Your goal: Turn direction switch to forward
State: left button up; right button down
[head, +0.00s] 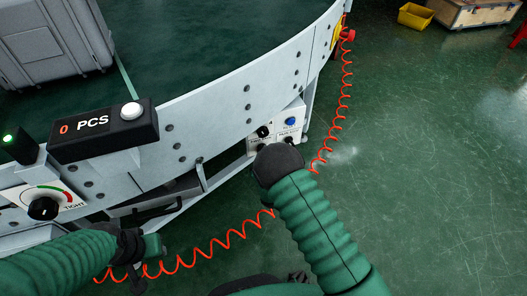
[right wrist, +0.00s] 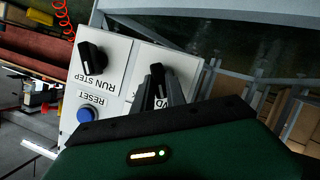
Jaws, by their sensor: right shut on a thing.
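The direction switch (right wrist: 157,76) is a black knob on a white plate in the right wrist view. Its label is partly covered, with letters like "VD" showing. My right gripper (right wrist: 163,90) is shut on this knob, its dark fingers at the knob's sides. In the head view the white control box (head: 256,146) hangs under the conveyor's edge, and my right wrist hides the fingers and part of the box. My left gripper (head: 138,252) is low at the left in the head view, away from the box; its finger opening is unclear.
A RUN/STEP knob (right wrist: 93,58) and a blue RESET button (right wrist: 85,115) sit beside the switch. A coiled red cable (head: 245,227) hangs below the conveyor (head: 225,108). A counter box (head: 103,130) and a dial (head: 43,208) are at left.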

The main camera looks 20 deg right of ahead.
jog(key=shift+s+f, duration=0.1)
dwell(0.4)
jog(key=c, duration=1.4)
grip_release()
jog(key=shift+o, duration=0.2)
jog(key=p+v, duration=0.8)
jog(key=v, duration=0.8)
jog(key=shift+s+a, duration=0.25)
jog(key=shift+s, duration=0.15)
